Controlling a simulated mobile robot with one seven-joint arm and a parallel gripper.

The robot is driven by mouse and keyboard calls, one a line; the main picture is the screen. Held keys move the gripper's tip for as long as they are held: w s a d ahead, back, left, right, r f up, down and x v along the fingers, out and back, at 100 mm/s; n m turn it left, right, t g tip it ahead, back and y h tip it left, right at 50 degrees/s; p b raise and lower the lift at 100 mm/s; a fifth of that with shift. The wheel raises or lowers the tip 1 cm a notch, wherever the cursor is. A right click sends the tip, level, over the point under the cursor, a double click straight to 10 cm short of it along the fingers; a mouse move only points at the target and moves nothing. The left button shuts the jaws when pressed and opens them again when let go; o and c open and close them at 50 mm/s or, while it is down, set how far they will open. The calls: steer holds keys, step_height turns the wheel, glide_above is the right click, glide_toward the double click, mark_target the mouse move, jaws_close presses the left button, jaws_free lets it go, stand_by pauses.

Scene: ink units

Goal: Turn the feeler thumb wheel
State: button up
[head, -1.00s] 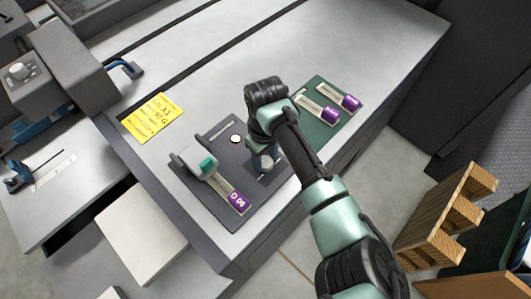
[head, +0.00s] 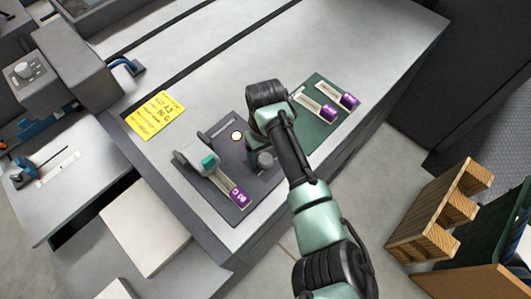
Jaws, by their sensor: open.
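A dark mat (head: 222,145) on the grey bench top carries a grey device (head: 192,155) with a teal block (head: 209,160) and a purple-labelled strip (head: 237,194). A small white disc with an orange rim (head: 237,137) lies on the mat. A dark grey round part (head: 262,161) shows at the mat's right, beside my arm. I cannot tell which part is the feeler thumb wheel. My gripper (head: 254,143) is over the right part of the mat, close to the round part. It is open, with its fingers mostly hidden by my wrist. Contact cannot be made out.
A green mat (head: 316,137) with two purple-ended strips (head: 345,98) lies right of my wrist. A yellow note (head: 157,115) lies left of the dark mat. A grey machine with a knob (head: 25,70) stands far left.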

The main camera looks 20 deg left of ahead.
mark_target(265, 158)
step_height(265, 158, up, 13)
stand_by(0.5)
stand_by(1.5)
